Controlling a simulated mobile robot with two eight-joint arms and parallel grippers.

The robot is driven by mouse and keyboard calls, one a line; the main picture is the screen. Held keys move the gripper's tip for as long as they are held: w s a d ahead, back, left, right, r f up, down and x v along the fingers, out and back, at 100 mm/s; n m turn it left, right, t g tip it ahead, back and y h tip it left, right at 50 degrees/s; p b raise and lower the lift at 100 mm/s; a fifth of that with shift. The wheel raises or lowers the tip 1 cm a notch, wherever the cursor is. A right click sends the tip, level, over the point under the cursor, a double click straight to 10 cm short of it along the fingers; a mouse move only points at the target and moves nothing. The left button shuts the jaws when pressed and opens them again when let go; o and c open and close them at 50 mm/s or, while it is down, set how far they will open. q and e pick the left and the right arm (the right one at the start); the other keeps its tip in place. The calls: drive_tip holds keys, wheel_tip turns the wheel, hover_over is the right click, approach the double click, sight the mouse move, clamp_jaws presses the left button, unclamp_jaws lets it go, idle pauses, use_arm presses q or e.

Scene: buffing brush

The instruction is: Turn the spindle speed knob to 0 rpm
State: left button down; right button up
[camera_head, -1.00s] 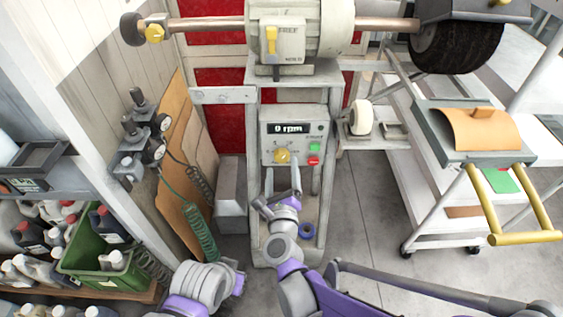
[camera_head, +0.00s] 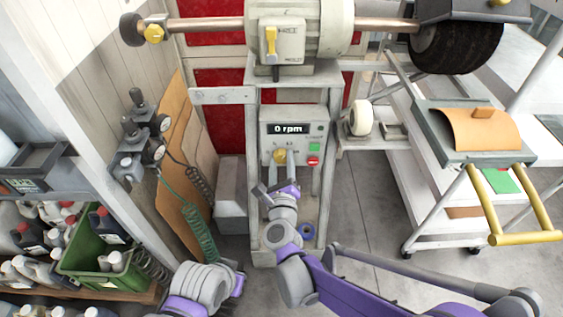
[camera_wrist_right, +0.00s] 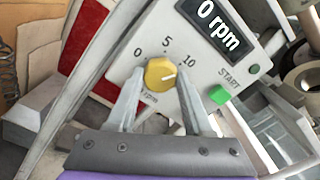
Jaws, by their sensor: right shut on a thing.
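The yellow spindle speed knob (camera_head: 280,155) is on the grey control box (camera_head: 311,129), under a display (camera_head: 289,128) reading "0 rpm". In the right wrist view the knob (camera_wrist_right: 157,76) sits among the marks 0, 5 and 10, and its white line points right, toward the 10 side. My right gripper (camera_wrist_right: 162,78) is shut on the knob, one finger on each side. It comes up from below in the head view (camera_head: 280,160). Part of my left arm shows at the bottom left; its fingers are not visible.
A green START button (camera_head: 314,147) and a red button (camera_head: 313,161) are right of the knob. The motor (camera_head: 325,30) with its shaft is above. A white cart (camera_head: 430,190) stands right; a green crate (camera_head: 85,262) with bottles is left.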

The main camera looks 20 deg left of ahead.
clamp_jaws()
drive_tip(key=shift+n, duration=0.4)
drive_tip(key=n, duration=0.4)
drive_tip(key=shift+n, duration=0.3)
drive_tip(key=n, duration=1.2)
drive_tip(key=shift+n+b, duration=0.3)
drive_tip(key=shift+b, duration=0.05)
drive_tip(key=n, duration=0.6)
